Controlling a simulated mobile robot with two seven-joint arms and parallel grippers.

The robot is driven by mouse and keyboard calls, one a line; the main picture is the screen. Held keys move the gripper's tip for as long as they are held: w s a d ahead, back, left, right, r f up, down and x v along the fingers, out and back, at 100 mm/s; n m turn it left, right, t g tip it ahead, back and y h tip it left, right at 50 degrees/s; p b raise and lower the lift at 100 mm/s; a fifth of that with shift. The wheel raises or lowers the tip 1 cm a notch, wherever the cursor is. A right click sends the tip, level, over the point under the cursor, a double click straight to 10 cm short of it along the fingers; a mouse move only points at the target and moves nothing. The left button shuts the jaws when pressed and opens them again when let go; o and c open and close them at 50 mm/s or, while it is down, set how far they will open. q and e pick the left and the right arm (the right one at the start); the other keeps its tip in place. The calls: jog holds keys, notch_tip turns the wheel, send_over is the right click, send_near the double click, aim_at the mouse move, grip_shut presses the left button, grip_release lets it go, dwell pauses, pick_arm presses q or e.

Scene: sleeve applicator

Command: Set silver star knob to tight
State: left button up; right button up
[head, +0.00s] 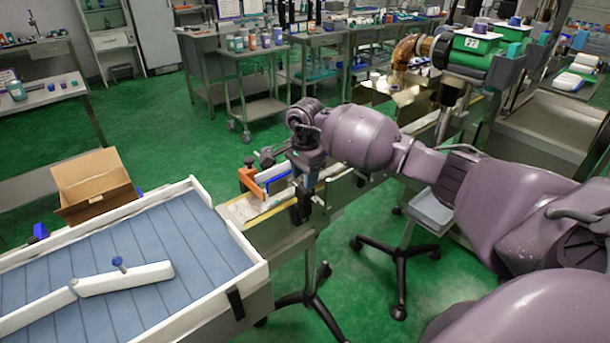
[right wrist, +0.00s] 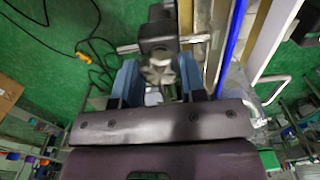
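The silver star knob (right wrist: 158,72) shows in the right wrist view, under a dark block with a metal cross rod. The two blue fingers of my right gripper (right wrist: 160,78) stand apart, one on each side of the knob. I cannot tell whether they press on it. In the head view my right gripper (head: 308,158) points down over the conveyor's near end, beside an orange bracket (head: 250,181); the knob cannot be made out there. Any tight marking is not legible. My left gripper is not in view.
A blue-slatted tray table (head: 190,240) with white walls is at the lower left. A cardboard box (head: 92,183) stands behind it. Blue and white guide rails (right wrist: 235,45) run close beside the gripper. Green floor is free behind the conveyor.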

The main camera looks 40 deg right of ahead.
jog(key=c, duration=0.3)
